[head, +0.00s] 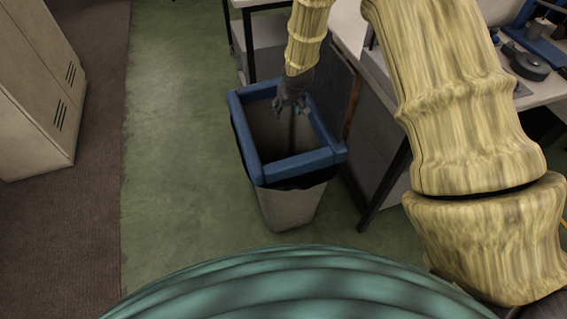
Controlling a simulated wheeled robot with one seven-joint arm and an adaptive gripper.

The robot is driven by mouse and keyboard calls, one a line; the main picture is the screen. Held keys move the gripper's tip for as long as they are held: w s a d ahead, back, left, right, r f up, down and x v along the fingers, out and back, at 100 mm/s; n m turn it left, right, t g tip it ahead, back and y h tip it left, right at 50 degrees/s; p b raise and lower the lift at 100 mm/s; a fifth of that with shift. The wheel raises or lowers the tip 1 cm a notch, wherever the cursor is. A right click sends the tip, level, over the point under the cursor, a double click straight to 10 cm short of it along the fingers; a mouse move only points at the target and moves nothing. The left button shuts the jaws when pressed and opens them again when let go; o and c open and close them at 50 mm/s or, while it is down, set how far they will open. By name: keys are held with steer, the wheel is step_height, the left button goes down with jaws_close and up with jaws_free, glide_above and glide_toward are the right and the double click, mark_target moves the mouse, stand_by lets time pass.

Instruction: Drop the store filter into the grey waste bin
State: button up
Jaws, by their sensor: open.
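The grey waste bin (290,207) stands on the green floor with a blue rim frame and a dark liner edge. Its inside is dark. My gripper (292,108) is open and points down over the bin's opening, near its back right part. No filter can be made out between the fingers or elsewhere. The bottom of the bin is too dark to tell what lies in it.
A workbench (540,91) with blue and dark gear is at the right, its dark legs close to the bin. A beige locker (35,90) stands at the left on brown carpet. The green floor (175,150) left of the bin is clear.

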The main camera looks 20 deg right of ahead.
steer(key=v, duration=1.2)
stand_by(0.5)
